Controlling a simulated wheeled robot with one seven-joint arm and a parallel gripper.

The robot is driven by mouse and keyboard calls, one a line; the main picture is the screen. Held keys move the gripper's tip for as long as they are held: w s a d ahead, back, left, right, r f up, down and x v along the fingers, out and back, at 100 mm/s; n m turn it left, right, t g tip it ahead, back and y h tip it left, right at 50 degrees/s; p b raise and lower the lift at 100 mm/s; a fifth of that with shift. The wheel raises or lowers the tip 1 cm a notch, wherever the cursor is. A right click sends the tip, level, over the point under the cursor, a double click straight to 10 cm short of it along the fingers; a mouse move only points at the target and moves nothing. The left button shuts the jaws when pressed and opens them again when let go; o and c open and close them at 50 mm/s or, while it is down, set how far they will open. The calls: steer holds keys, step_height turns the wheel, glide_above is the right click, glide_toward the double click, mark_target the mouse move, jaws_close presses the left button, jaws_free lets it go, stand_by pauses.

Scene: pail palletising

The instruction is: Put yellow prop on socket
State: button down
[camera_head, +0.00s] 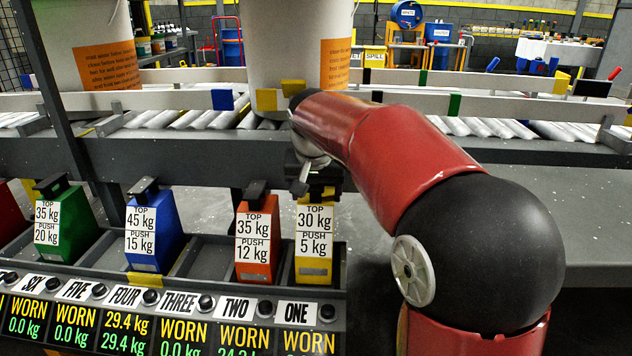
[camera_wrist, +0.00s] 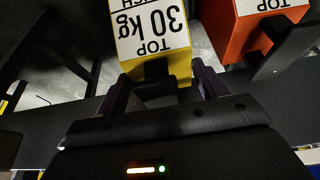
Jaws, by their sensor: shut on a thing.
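The yellow prop (camera_head: 315,270), labelled TOP 30 kg and PUSH 5 kg, stands upright at the place marked ONE in the dark rack (camera_head: 205,262). My gripper (camera_head: 318,188) is at its top, partly hidden by my red arm. In the wrist view my gripper (camera_wrist: 164,84) has its dark fingers on either side of the narrow top of the yellow prop (camera_wrist: 180,66), shut on it. I cannot tell whether its base touches the rack. Yellow blocks (camera_head: 266,100) sit along the conveyor rails; I cannot tell which thing is the socket.
An orange prop (camera_head: 257,268) stands close left of the yellow one, with a blue prop (camera_head: 153,258) and a green prop (camera_head: 64,240) farther left. White pails (camera_head: 290,40) stand on the roller conveyor (camera_head: 500,128) behind. Dark displays reading WORN line the rack's front.

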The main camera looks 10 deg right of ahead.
steer(key=shift+f, duration=1.15)
steer(key=shift+c, duration=0.9)
jaws_free()
steer(key=shift+f, duration=0.1)
steer(key=p+v, duration=0.2)
steer(key=v, duration=1)
steer(key=s+f+n, duration=0.1)
steer(key=s+f, duration=0.3)
steer(key=s, duration=0.4)
steer(key=s+d+f+n+t+y, duration=0.1)
steer(key=s+f, duration=0.4)
steer(key=s, duration=0.3)
steer(key=s+f+n, duration=0.1)
steer(key=s+f, duration=0.4)
steer(key=s, duration=0.3)
steer(key=shift+s+d+f+n, duration=0.15)
steer(key=shift+s+d+n, duration=0.05)
steer(key=shift+s+n, duration=0.1)
